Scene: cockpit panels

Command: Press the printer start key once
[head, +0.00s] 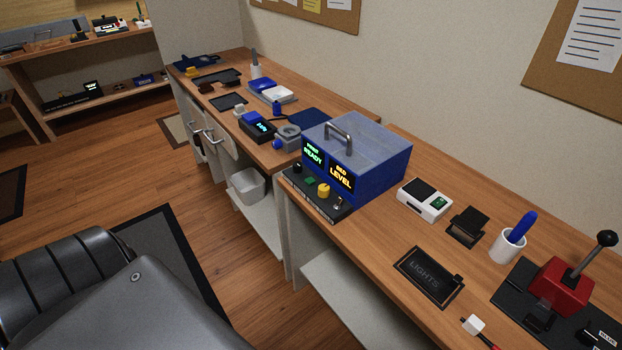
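The printer is a blue box (356,157) with a grey top and a metal handle (338,136), standing on the wooden counter. Its front has a screen with green text ending in READY (313,154) and a screen with amber text ending in LEVEL (341,178). A dark control strip (314,199) below carries a black knob (297,168), a green key (310,181), a yellow knob (324,190) and a small toggle (338,202). The lettering along the strip is too small to read, so I cannot confirm which control is the start key. Neither of my grippers is in view.
Right of the printer are a white device (425,200), a dark holder (467,227), a white cup (507,247) with a blue item, a LIGHTS panel (429,275) and a red lever unit (559,287). Several devices crowd the counter's far end. The floor (215,240) before the counter shows open room.

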